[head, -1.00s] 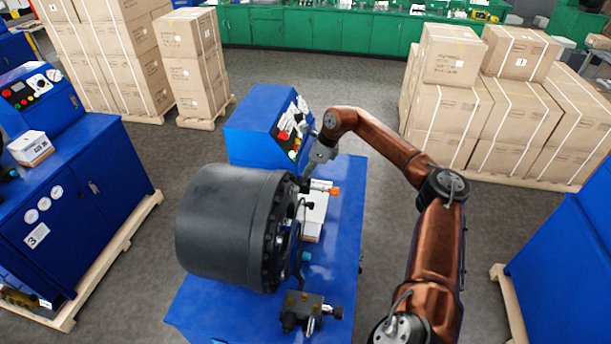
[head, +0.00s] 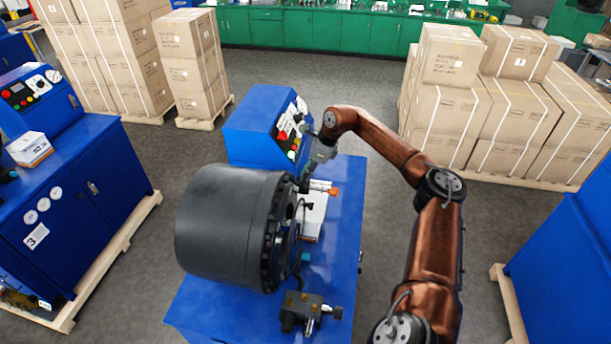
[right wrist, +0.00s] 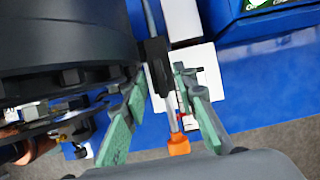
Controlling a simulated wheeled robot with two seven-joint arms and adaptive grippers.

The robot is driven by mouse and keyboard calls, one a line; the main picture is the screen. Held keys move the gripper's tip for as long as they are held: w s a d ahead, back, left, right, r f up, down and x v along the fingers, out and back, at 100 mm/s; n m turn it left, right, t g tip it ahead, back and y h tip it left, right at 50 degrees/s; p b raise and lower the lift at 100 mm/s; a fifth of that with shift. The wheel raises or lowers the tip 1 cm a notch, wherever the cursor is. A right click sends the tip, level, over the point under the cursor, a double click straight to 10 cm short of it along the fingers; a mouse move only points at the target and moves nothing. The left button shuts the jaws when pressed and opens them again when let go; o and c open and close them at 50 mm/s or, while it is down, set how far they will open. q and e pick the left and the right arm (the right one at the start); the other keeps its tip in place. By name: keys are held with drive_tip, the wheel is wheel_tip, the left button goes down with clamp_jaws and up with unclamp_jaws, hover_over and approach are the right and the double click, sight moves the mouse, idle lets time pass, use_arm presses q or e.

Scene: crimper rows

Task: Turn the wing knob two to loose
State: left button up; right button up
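The crimper's large black drum-shaped head (head: 235,228) stands on a blue bench (head: 345,225). Beside its face is a silver rod with an orange end (head: 333,191). The right wrist view shows a black narrow piece (right wrist: 156,66) by this rod; it may be the wing knob, but I see no number to tell which one. My right gripper (head: 306,184) reaches in from above at the far side of the drum face. In the right wrist view its green-padded fingers (right wrist: 160,78) stand apart, with the black piece between them. I cannot tell whether they touch it. My left gripper is out of view.
A blue control box (head: 262,125) with buttons stands behind the drum. A white box (head: 314,222) lies on the bench close to the drum face. A small fitting block (head: 305,308) sits at the bench front. Another blue machine (head: 75,200) is at left. Grey floor is clear between.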

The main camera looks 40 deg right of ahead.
drive_tip(key=v, duration=1.2)
idle(0.5)
